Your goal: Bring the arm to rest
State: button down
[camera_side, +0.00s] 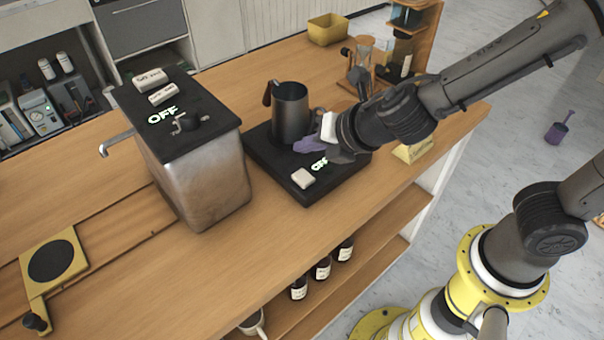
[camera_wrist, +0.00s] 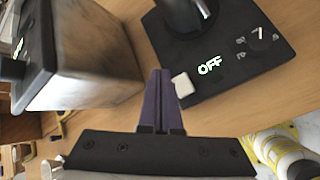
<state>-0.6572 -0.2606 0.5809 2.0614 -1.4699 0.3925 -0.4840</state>
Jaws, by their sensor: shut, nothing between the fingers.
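My gripper (camera_side: 305,146) is above the black hot plate (camera_side: 262,152), close to the dark metal pitcher (camera_side: 290,112) that stands on the plate. In the wrist view its two purple fingers (camera_wrist: 160,78) are together with nothing between them. The hot plate also shows in the wrist view (camera_wrist: 225,75), with a lit "OFF" label and a dial. A small white block (camera_side: 303,178) is at the plate's front edge. The arm reaches in from the right.
A steel boiler (camera_side: 200,180) with a black top reading "OFF" stands left of the plate. A yellow bin (camera_side: 327,29) and a wooden stand (camera_side: 415,40) are at the back. A yellow-framed scale (camera_side: 52,258) lies far left. Bottles (camera_side: 322,268) sit on the lower shelf. Front counter is clear.

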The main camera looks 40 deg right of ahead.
jog(key=shift+r, duration=0.65)
jog(key=shift+d, duration=0.1)
jog(key=d+r+m+t+h, duration=0.1)
jog(key=d+r+m+h, duration=0.1)
jog(key=d+r+m, duration=0.75)
jog(key=s+d+r+m+g+h, duration=0.1)
jog(key=s+d+m+h, duration=0.2)
jog(key=s+d+m, duration=0.7)
jog(key=s+a+f+m+g+y, duration=0.2)
jog(key=s+f+m+g+y, duration=0.1)
jog(key=s+m, duration=0.5)
jog(key=shift+s+a+f+m+g+y, duration=0.15)
jog(key=shift+s+f+m+g+y, duration=0.3)
jog(key=shift+s+f, duration=0.45)
